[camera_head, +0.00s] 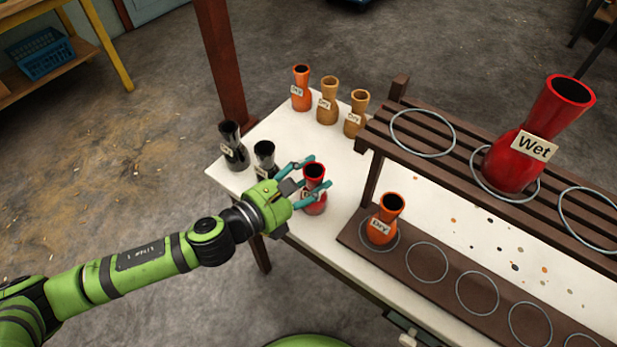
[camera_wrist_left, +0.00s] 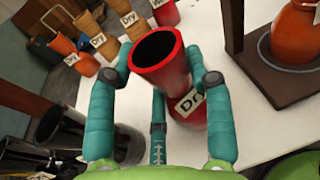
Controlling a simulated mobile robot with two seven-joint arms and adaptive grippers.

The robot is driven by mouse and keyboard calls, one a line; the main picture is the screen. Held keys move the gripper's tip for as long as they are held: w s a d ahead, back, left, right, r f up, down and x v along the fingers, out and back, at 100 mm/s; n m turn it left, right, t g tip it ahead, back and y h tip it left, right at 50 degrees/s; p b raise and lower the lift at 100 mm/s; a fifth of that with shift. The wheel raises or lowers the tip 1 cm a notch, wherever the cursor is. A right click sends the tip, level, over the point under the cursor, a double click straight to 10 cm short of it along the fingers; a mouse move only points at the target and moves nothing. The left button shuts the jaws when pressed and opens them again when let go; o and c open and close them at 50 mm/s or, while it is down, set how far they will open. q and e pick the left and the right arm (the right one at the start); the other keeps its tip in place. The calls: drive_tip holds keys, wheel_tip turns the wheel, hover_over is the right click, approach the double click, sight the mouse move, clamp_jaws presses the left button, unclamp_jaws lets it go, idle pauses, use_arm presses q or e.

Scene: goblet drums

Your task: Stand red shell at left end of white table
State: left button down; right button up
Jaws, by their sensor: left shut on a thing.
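The red shell (camera_head: 315,176) is a small goblet drum body with a dark open top and a "Dry" label. It stands at the left part of the white table (camera_head: 327,235), looking upright or slightly tilted. My left gripper (camera_head: 321,171) is shut around it, with teal fingers on both sides. In the left wrist view the red shell (camera_wrist_left: 163,75) sits between the fingers. Whether its base touches the table is not clear. My right gripper is not in view.
Two black shells (camera_head: 233,146) stand at the table's left edge. An orange shell (camera_head: 301,90) and two tan shells (camera_head: 328,102) stand behind. An orange shell (camera_head: 382,222) stands on the lower rack board (camera_head: 403,280). A large red "Wet" shell (camera_head: 515,160) stands on the slatted upper shelf (camera_head: 460,170).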

use_arm(q)
drive_tip(key=shift+r, duration=0.1)
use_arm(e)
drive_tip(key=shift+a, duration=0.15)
use_arm(q)
drive_tip(key=c, duration=0.5)
unclamp_jaws()
drive_tip(key=shift+f, duration=0.2)
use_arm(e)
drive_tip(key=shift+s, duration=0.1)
use_arm(q)
drive_tip(key=shift+r, duration=0.2)
drive_tip(key=shift+b+v, duration=1.4)
drive_tip(key=shift+v, duration=4.6)
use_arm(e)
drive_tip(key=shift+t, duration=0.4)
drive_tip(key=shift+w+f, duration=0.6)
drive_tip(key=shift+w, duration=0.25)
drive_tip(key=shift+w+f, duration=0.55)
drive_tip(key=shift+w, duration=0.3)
